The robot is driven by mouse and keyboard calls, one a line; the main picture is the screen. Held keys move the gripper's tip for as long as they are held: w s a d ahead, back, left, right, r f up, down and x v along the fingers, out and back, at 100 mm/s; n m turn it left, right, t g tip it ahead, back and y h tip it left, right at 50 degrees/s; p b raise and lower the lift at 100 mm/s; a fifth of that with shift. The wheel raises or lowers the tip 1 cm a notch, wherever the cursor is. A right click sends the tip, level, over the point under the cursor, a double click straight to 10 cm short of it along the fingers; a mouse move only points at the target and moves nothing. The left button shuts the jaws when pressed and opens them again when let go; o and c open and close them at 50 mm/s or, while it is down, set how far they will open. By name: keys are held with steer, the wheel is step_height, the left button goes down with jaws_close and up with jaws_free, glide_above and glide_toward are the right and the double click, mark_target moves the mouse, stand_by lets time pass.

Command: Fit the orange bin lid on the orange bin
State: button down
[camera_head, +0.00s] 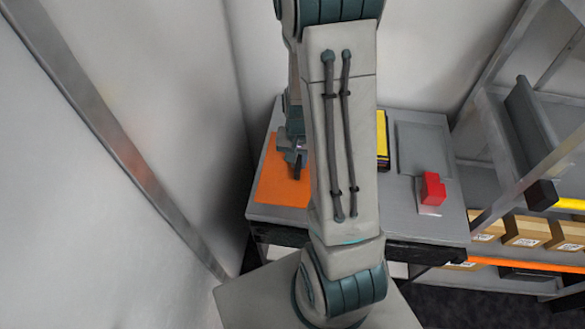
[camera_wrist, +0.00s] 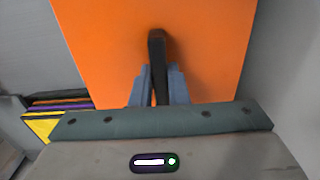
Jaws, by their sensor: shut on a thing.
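The orange bin lid is a flat orange panel with a black upright handle (camera_wrist: 157,50). It fills much of the wrist view (camera_wrist: 215,45). In the head view the orange lid (camera_head: 273,180) shows over the left part of the grey table, partly hidden by my arm. My gripper (camera_wrist: 158,88) is shut on the black handle, one grey finger on each side. In the head view my gripper (camera_head: 296,160) is over the lid, partly hidden by the arm. I cannot make out the orange bin; whether it lies under the lid cannot be told.
A yellow-topped stack (camera_head: 382,140) stands right of my arm; its layered edges show in the wrist view (camera_wrist: 45,122). A red block (camera_head: 433,188) and a grey panel (camera_head: 424,148) are on the table's right. A wall is left; a shelf rack with cardboard boxes (camera_head: 526,230) is right.

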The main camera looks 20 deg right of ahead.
steer(key=shift+w+a+f, duration=0.5)
steer(key=shift+w+a, duration=0.05)
steer(key=shift+w, duration=0.05)
steer(key=shift+f, duration=0.2)
steer(key=shift+f+b, duration=1.5)
steer(key=shift+f, duration=0.25)
steer(key=shift+f, duration=0.15)
steer(key=c, duration=1.4)
jaws_free()
